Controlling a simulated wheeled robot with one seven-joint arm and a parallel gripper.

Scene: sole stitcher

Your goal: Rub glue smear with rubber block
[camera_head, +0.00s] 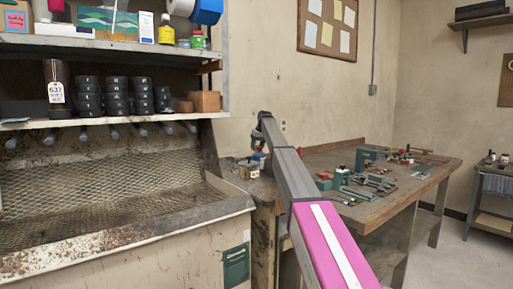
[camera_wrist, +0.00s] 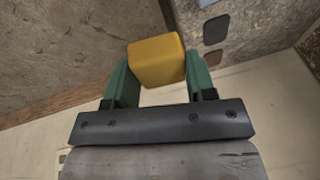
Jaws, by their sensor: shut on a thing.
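My gripper (camera_wrist: 158,72) shows in the wrist view with its two green fingers shut on a yellow-orange block, the rubber block (camera_wrist: 157,60). The block sits between the fingertips and sticks out past them. Two dark rounded patches (camera_wrist: 215,30) lie on a greyish speckled surface to the right of the block. I cannot tell whether either is the glue smear. In the head view my arm reaches toward the workbench's left end, and the fingers and block cannot be made out there.
A wooden workbench (camera_head: 428,181) holds several tools and green fixtures. Small bottles (camera_head: 258,158) stand by its left end. A mesh-backed machine trough (camera_head: 100,235) stands at left, below a shelf (camera_head: 60,122) with black rolls (camera_head: 115,97). A side table (camera_head: 494,178) is at far right, with open floor before it.

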